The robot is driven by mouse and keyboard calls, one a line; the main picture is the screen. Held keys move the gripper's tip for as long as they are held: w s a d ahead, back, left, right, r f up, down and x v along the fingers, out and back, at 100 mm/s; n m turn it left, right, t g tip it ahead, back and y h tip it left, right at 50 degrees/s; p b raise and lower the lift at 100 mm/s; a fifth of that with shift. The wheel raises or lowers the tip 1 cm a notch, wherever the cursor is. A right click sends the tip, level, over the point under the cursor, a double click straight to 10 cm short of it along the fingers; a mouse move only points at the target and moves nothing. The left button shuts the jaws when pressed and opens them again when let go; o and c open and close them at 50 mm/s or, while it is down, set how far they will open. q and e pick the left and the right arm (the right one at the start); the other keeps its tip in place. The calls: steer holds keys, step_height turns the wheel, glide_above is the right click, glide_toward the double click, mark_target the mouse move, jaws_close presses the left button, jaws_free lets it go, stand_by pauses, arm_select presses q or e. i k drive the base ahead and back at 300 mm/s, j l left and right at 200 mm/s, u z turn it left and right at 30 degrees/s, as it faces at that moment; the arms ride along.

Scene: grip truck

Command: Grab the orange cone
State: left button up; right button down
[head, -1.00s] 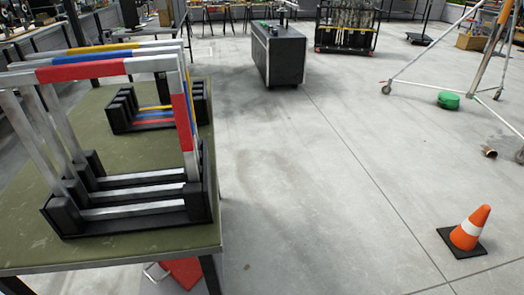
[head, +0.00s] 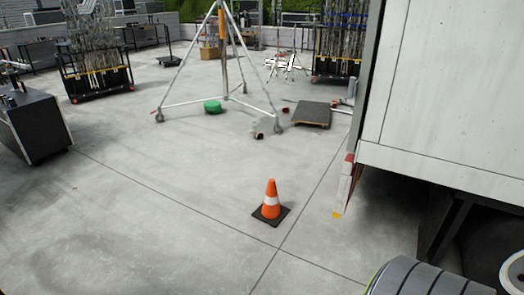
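The orange cone (head: 271,200) with a white band and a black square base stands upright on the concrete floor, right of the middle of the head view. Nothing touches it and it is in full view. Neither of my grippers shows in the head view.
A white truck body (head: 452,95) fills the right side, with a wheel (head: 512,272) below it. A grey rounded object (head: 428,281) is at the bottom right. A wheeled tripod frame (head: 225,70) and a flat cart (head: 311,114) stand behind the cone. A dark case (head: 30,122) is at left. Floor before the cone is clear.

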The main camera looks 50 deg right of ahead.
mark_target(271, 212)
steer(key=z, duration=1.6)
steer(key=i+l+z, duration=0.1)
steer(key=i+z, duration=0.15)
steer(key=i, duration=0.3)
